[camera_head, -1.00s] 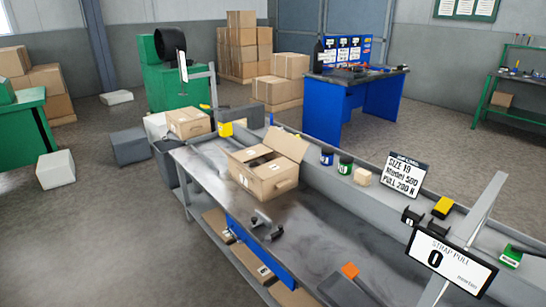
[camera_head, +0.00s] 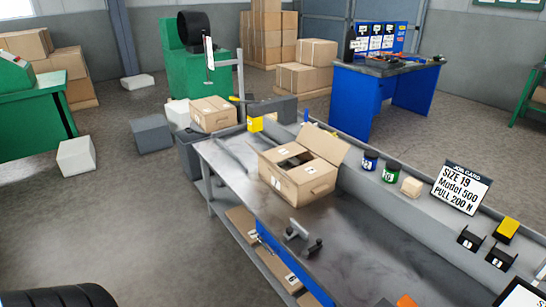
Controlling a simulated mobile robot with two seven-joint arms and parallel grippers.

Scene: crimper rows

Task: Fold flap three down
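An open cardboard carton (camera_head: 300,185) stands on the grey workbench. One large flap (camera_head: 322,143) on its back right side stands up and leans outward. Other top flaps on the left and front lie roughly level, with a dark gap between them into the box. Small printed marks show on the carton, but they are too small to read, so I cannot tell which flap is number three. Neither of my grippers is in view, and nothing is touching the carton.
A dark metal tool (camera_head: 302,236) lies in front of the carton. Behind it, a ledge holds a blue tin (camera_head: 370,161), a green tin (camera_head: 391,171), a tan block (camera_head: 411,187) and a job card (camera_head: 461,188). Another carton (camera_head: 213,113) sits past the bench's far end.

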